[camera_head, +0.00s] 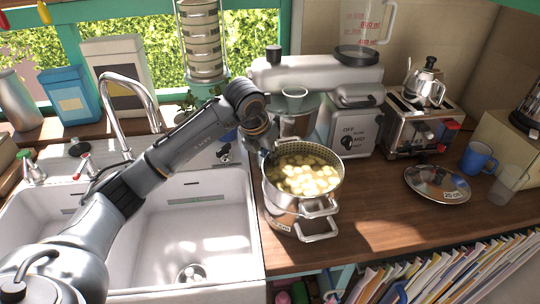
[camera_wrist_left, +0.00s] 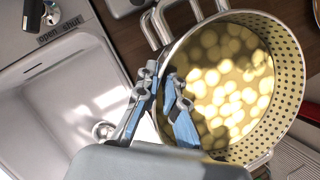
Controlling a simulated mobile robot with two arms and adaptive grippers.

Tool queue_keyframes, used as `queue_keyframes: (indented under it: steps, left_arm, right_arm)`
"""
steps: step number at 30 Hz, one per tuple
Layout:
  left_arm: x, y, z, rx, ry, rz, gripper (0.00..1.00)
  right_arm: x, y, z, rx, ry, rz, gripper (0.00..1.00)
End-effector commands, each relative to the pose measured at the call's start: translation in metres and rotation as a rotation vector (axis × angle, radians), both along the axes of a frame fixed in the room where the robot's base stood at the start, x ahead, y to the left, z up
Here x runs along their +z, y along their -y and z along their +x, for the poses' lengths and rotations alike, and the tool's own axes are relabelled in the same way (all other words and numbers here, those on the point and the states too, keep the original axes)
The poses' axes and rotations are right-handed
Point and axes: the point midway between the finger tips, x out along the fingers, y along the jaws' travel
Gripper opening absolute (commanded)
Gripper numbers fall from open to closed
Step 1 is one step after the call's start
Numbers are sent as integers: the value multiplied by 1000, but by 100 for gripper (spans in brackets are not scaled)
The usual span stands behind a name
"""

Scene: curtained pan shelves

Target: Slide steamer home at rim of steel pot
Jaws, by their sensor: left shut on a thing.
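The steamer (camera_head: 322,151) is a perforated steel basket with pale yellow round pieces in it. It sits at the mouth of the steel pot (camera_head: 280,213) on the wooden counter, by the sink. Its looped handle shows just above the pot's handle at the front. How deep it sits is hard to tell. My left gripper (camera_head: 262,146) is at the steamer's back left edge. In the left wrist view, the left gripper (camera_wrist_left: 163,76) is shut at the near edge of the steamer (camera_wrist_left: 288,82); the exact grip spot is partly hidden. My right gripper is not in view.
The white sink (camera_head: 205,235) with a curved tap (camera_head: 130,95) lies left of the pot. A stand mixer (camera_head: 315,73) is behind it. A lid (camera_head: 437,184), blue mug (camera_head: 478,158) and toaster (camera_head: 415,125) stand to the right.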

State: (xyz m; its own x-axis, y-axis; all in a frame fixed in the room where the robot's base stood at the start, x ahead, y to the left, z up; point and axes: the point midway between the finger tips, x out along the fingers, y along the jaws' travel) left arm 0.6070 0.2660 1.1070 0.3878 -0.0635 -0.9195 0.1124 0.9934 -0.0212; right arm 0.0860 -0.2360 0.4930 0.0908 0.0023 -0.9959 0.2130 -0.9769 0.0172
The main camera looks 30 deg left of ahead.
Motion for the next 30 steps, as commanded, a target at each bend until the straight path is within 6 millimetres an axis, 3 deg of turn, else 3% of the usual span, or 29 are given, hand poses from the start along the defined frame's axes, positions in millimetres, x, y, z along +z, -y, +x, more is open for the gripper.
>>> queue_keyframes:
  steps: [3,6,8,16,20,30]
  left_arm:
    - [-2,1,0,-1,2,-2,0]
    - [-2,1,0,0,0,-1,25]
    - [-2,1,0,0,0,-1,35]
    - [-5,0,-1,-1,-8,4,35]
    - [4,-1,-3,0,-3,3,35]
    - [68,-5,-28,-1,2,0,35]
  right_arm:
    - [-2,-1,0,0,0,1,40]
    - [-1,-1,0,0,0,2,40]
    - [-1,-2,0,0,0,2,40]
    - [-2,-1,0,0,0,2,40]
    - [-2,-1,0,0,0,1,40]
    - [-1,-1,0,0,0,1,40]
